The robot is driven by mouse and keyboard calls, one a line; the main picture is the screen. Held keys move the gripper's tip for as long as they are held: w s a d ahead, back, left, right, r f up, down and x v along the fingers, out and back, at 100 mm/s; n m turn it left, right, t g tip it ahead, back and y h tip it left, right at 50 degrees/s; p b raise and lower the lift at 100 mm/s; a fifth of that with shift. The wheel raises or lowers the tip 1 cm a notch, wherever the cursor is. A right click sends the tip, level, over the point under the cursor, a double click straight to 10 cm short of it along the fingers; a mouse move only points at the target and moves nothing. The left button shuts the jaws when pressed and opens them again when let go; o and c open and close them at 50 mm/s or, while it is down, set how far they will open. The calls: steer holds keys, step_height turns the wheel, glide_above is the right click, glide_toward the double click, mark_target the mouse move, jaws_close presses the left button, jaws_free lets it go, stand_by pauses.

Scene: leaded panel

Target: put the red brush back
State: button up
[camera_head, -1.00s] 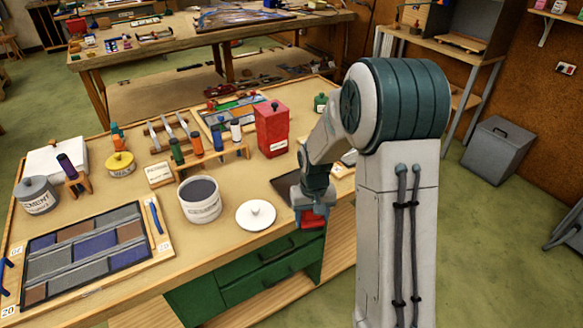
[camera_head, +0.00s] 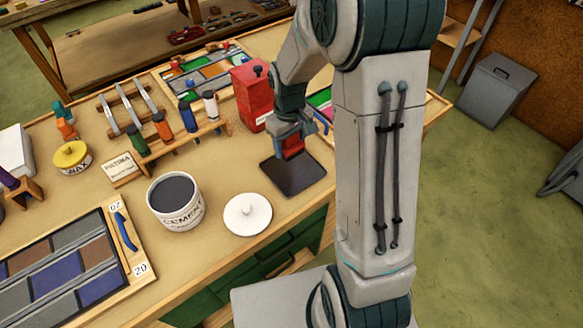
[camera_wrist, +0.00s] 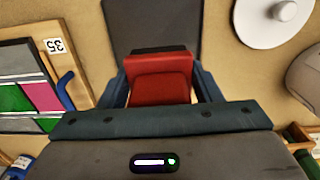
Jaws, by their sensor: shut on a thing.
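My gripper (camera_head: 291,136) is shut on the red brush (camera_head: 291,150), whose red body shows below the fingers. In the wrist view my gripper (camera_wrist: 160,88) has the red brush (camera_wrist: 158,80) between its two blue-grey fingers, with a dark edge at its far end. The mat also shows in the wrist view (camera_wrist: 150,22). I cannot tell whether the brush touches the mat.
A white lid (camera_head: 247,214) and a cement pot (camera_head: 175,201) stand left of the mat. A red canister (camera_head: 250,92) stands behind my gripper. A bottle rack (camera_head: 185,139) and a tiled panel (camera_head: 60,275) are farther left. The bench (camera_head: 225,165) has bare room between them.

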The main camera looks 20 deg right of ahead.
steer(key=s+a+r+n+b, duration=0.1)
steer(key=s+n+b, duration=0.3)
steer(key=n, duration=0.5)
steer(key=s+a+r+n+b, duration=0.2)
steer(key=s+n, duration=0.5)
steer(key=n, duration=0.2)
steer(key=p, duration=0.2)
glide_above(293, 169)
step_height(293, 169, down, 7)
steer(key=shift+f, duration=0.1)
steer(key=shift+f+p, duration=0.3)
steer(key=shift+f, duration=1.7)
steer(key=shift+f, duration=0.2)
steer(key=o, duration=0.9)
steer(key=shift+r, duration=0.1)
